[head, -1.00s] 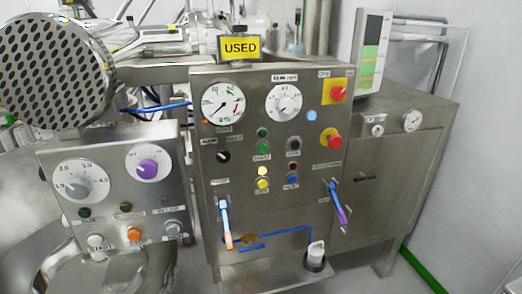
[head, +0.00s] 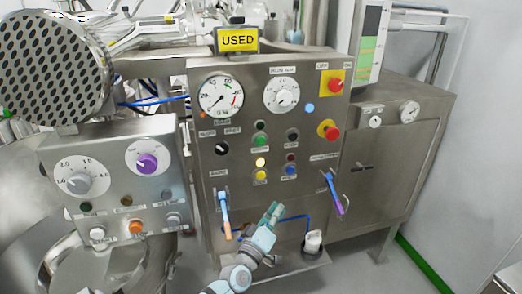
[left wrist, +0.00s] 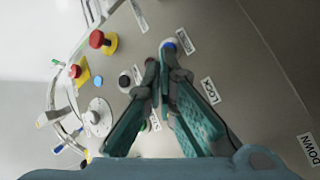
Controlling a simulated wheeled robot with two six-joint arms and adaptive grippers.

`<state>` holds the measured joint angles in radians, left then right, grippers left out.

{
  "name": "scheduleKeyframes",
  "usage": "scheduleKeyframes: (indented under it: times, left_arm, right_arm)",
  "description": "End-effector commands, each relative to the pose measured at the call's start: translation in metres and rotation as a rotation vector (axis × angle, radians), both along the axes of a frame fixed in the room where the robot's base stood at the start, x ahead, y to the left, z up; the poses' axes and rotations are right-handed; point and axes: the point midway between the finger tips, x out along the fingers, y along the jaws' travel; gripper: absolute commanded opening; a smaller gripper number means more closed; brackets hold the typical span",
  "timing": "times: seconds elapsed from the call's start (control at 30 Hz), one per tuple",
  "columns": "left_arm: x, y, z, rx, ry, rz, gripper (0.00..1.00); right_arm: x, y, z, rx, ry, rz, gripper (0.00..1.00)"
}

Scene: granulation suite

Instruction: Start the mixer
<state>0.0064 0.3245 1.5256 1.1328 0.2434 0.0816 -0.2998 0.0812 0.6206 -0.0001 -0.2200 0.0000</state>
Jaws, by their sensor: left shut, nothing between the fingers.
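The steel control panel (head: 235,175) stands in the middle of the head view. It bears a green button (head: 260,140) with a small label under it, a black button (head: 292,135), a lit yellow lamp (head: 260,162), a dark red lamp (head: 291,157) and a blue button (head: 290,171). My left gripper (head: 274,210) is shut and empty, below these buttons, pointing up. In the left wrist view its teal fingers (left wrist: 161,75) reach toward the panel, near the blue button (left wrist: 168,46), and partly hide a green button (left wrist: 147,126). My right gripper is not in view.
Two red stop buttons on yellow plates (head: 336,86) (head: 328,131) sit at the panel's right. Two handles (head: 224,213) (head: 334,192) stick out lower down. A smaller panel (head: 110,170) with knobs stands left. A yellow USED sign (head: 237,40) is on top.

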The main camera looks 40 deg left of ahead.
Motion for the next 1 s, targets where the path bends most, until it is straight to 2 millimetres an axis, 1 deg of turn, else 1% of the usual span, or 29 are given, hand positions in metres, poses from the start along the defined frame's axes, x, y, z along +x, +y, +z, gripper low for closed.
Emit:
scheduleKeyframes:
  times: [0.03, 0.07, 0.1, 0.2, 0.3, 0.4, 0.77, 0.87, 1.0]
  left_arm:
    - [0.004, 0.002, 0.033, -0.043, -0.077, 0.0, 0.0]
    - [0.005, 0.003, 0.051, -0.073, -0.121, 0.001, 0.0]
    - [0.005, 0.005, 0.074, -0.111, -0.178, -0.001, 0.0]
    - [0.003, 0.008, 0.118, -0.193, -0.285, -0.011, 0.0]
    - [0.001, 0.009, 0.142, -0.244, -0.346, -0.02, 0.0]
    - [0.0, 0.01, 0.151, -0.264, -0.368, -0.023, 0.0]
    - [0.001, 0.012, 0.15, -0.263, -0.368, -0.023, 0.0]
    - [0.005, 0.017, 0.149, -0.261, -0.369, -0.023, 0.0]
    - [0.015, 0.031, 0.147, -0.259, -0.368, -0.024, 0.0]
  right_arm:
    - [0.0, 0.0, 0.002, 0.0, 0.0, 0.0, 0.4]
    - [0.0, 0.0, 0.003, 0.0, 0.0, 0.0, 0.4]
    - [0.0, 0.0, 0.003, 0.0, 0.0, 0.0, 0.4]
    - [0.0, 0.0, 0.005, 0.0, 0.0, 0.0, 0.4]
    - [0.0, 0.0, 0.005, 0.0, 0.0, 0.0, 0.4]
    - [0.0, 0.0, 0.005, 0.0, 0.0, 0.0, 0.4]
    - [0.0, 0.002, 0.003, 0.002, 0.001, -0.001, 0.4]
    - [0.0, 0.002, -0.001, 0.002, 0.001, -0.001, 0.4]
    - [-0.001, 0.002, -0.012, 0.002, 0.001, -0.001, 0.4]
